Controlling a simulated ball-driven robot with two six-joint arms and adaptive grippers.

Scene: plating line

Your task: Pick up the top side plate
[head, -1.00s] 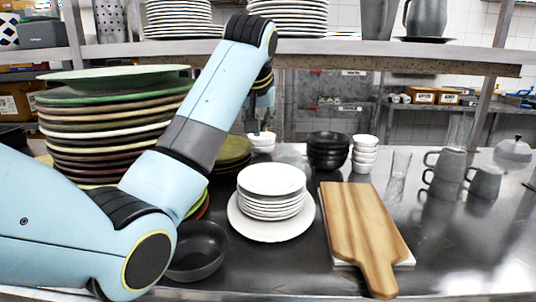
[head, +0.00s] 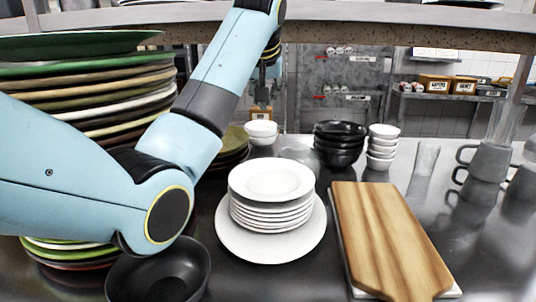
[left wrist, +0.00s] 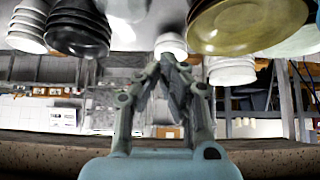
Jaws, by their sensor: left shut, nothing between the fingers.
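A stack of small white side plates stands on a larger white plate (head: 230,243) in the middle of the steel counter. The top side plate (head: 271,180) lies flat and uncovered. My left gripper (head: 263,104) is shut and empty, high behind the stack and well apart from it. In the left wrist view its fingers (left wrist: 169,60) meet with nothing between them. I cannot make out the side plates in the left wrist view. My right gripper is not in view.
A wooden board (head: 385,240) lies right of the plates. A dark bowl (head: 160,275) stands at front left, beside a tall stack of large plates (head: 85,95). Black bowls (head: 339,145) and white bowls (head: 382,148) stand behind. A shelf (head: 400,30) runs above the counter.

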